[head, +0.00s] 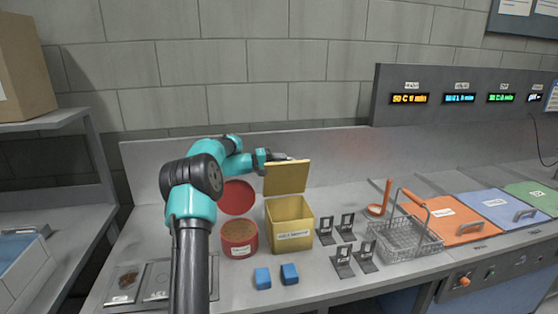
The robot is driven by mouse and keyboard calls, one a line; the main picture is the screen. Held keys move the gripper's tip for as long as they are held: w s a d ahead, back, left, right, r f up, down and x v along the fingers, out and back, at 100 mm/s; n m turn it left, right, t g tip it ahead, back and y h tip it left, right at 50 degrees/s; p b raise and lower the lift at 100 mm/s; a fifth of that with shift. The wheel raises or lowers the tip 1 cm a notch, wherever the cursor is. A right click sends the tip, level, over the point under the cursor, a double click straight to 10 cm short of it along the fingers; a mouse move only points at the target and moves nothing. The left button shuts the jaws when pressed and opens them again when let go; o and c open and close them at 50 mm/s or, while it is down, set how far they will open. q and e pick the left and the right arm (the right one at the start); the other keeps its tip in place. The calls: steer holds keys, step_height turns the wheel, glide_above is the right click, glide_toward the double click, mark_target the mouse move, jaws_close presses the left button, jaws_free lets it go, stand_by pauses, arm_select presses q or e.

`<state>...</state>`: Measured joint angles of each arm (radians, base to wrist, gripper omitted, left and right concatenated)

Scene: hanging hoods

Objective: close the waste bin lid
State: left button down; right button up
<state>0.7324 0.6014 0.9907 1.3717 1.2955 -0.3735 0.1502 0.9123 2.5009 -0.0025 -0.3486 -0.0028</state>
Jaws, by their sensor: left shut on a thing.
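A yellow square bin (290,224) with a white label too small to read stands on the steel counter. Its yellow lid (287,178) is raised, standing nearly upright at the back of the bin. My left gripper (284,159) is at the lid's upper edge, shut on the lid; its fingertips are small and partly hidden there. A red round bin (239,240) with brown contents stands just left of the yellow one. Its red round lid (237,198) is also raised behind it. My right gripper is out of view.
Two blue blocks (263,278) lie in front of the bins. Several black stands (343,260), a wire basket (405,240) and an orange ladle (378,209) are to the right. Coloured covers (459,220) lie beyond. My left arm crosses the counter's left part.

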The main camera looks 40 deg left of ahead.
mark_target(282, 163)
arm_select(q)
steer(key=shift+s+d+r+m, duration=0.1)
steer(key=shift+s+d+m, duration=0.25)
steer(key=shift+d, duration=0.3)
steer(key=shift+s+d+r+m, duration=0.1)
steer(key=shift+s+d+m, duration=0.05)
steer(key=shift+s+d, duration=0.4)
steer(key=c, duration=1.3)
jaws_free()
steer(key=shift+d, duration=0.1)
steer(key=shift+o, duration=1.2)
steer(key=shift+f, duration=0.1)
steer(key=shift+f, duration=0.1)
